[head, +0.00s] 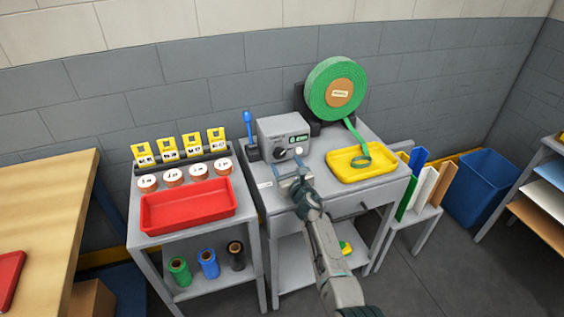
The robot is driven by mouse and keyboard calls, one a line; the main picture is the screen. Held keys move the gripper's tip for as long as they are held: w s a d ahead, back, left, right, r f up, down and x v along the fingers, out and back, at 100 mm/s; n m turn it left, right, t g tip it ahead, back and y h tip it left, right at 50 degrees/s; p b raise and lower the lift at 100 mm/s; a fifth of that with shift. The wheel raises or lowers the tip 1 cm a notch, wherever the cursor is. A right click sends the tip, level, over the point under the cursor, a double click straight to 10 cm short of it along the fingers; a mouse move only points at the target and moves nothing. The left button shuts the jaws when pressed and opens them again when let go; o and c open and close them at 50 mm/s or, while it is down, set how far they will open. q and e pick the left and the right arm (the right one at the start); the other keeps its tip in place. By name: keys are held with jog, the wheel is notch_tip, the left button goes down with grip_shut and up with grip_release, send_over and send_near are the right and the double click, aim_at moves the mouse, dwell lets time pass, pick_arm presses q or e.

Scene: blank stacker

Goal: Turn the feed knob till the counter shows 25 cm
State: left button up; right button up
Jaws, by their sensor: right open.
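The grey feed machine (270,130) stands on the grey table against the wall. Its small dark counter (299,138) shows green digits too small to read for certain. A pale round knob (298,151) sits low on its front. A lever with a blue handle (248,124) stands at its left side. The green tape roll (318,95) is mounted behind it, and its tape runs down to the yellow tray (340,173). My right gripper (289,174) is open and empty, just in front of and below the machine's face, apart from the knob as far as I can see. My left gripper is not in view.
A red tray (160,222) lies on the left table, with several round pieces and yellow cards behind it. Coloured spools (208,262) stand on its lower shelf. A rack of upright boards (428,185) and a blue bin (480,190) stand at the right.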

aim_at(280, 154)
jog(key=b+x, duration=0.1)
jog(key=x, duration=0.1)
jog(key=b+x, duration=0.1)
jog(key=shift+w+a+f, duration=0.15)
jog(key=shift+w+f, duration=0.05)
jog(key=shift+w, duration=0.15)
jog(key=shift+w+a+r+b, duration=0.1)
jog(key=shift+w+a+b, duration=0.05)
jog(key=shift+w+b, duration=0.35)
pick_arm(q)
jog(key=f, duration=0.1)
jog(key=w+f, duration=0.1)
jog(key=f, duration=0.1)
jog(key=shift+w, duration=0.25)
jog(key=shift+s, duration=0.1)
pick_arm(e)
jog(key=shift+r, duration=0.1)
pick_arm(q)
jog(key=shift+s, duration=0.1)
pick_arm(e)
jog(key=c, duration=1)
